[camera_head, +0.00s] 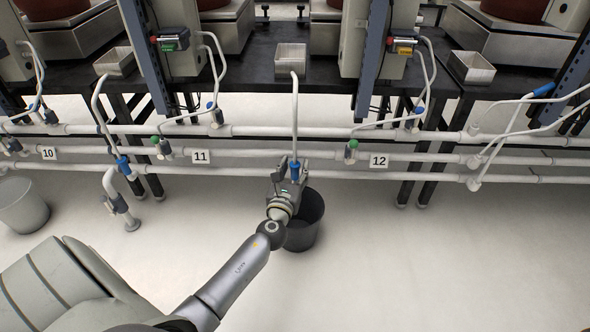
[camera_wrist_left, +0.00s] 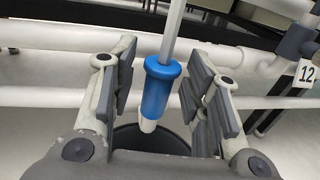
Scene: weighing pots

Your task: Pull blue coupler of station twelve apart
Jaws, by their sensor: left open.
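The blue coupler (camera_head: 295,171) hangs at the lower end of a white hose, just left of the label 12 (camera_head: 379,161). In the left wrist view the blue coupler (camera_wrist_left: 157,88) is a blue sleeve with a short white tip at its bottom, tilted slightly. My left gripper (camera_head: 288,178) is open around it, with one finger pair on each side. In the wrist view gaps show between the coupler and the pads on both sides. In the head view my gripper partly hides the coupler's lower end. My right gripper is not in view.
A dark bucket (camera_head: 306,222) stands on the floor beneath my left gripper. White horizontal pipes (camera_head: 250,154) run behind it. A small metal tray (camera_head: 291,60) sits on the black bench above. Another blue coupler (camera_head: 123,165) is further left. The floor in front is clear.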

